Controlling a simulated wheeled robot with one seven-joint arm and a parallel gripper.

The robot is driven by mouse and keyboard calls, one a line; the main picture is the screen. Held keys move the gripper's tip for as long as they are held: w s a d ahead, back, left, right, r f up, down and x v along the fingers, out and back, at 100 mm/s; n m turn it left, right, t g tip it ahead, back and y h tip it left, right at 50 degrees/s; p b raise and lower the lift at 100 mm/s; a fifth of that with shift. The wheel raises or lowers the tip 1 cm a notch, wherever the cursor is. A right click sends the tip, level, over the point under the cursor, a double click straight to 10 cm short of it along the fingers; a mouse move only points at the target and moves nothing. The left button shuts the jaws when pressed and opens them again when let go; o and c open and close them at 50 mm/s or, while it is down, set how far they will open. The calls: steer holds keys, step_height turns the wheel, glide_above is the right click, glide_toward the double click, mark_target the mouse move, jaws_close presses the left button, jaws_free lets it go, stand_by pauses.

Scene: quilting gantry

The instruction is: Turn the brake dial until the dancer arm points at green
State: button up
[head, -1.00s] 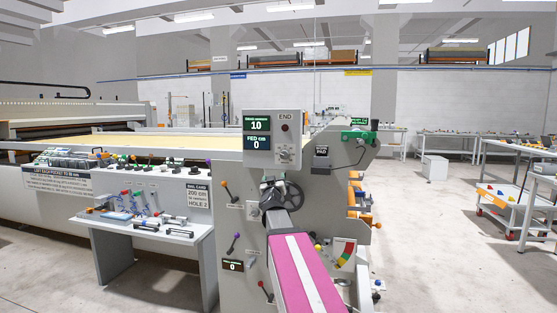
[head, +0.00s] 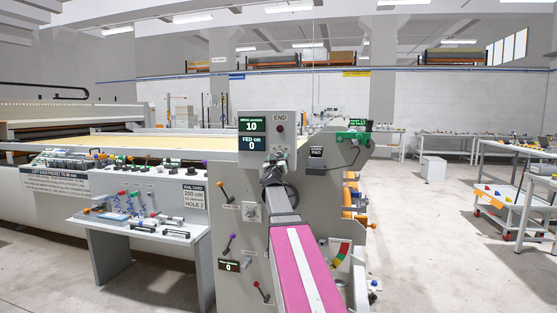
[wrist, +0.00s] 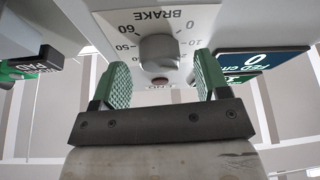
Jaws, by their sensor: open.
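The brake dial (wrist: 159,52) is a grey round knob on a white plate marked BRAKE, seen upside down in the wrist view with numbers around it. My gripper (wrist: 160,76) is open, its two green-padded fingers either side of the dial's near side; I cannot tell whether they touch it. The dial's pointer setting is not readable. In the head view my arm hides the dial. The dancer arm's pointing is not clear.
Above the dial are an END lamp (head: 281,129) and displays (head: 252,125) reading 10 and 0. A handwheel (head: 291,193) lies partly behind my arm. Levers with coloured knobs (head: 224,188) stick out at the left.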

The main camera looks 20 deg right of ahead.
steer(key=shift+w+d+r, duration=0.2)
steer(key=shift+w+d, duration=0.05)
steer(key=shift+w, duration=0.2)
steer(key=c, duration=0.9)
steer(key=shift+c, duration=0.2)
steer(key=shift+m, duration=0.5)
steer(key=m+h, duration=0.1)
steer(key=m, duration=0.1)
steer(key=m+g+h, duration=0.1)
steer(key=shift+a+m+g, duration=0.1)
steer(key=shift+m+g, duration=0.2)
steer(key=shift+m, duration=0.1)
steer(key=shift+w+m+g+h, duration=0.1)
steer(key=shift+m+g+h, duration=0.4)
steer(key=shift+m, duration=0.8)
steer(key=shift+m+g+h, duration=0.5)
steer(key=shift+m, duration=0.8)
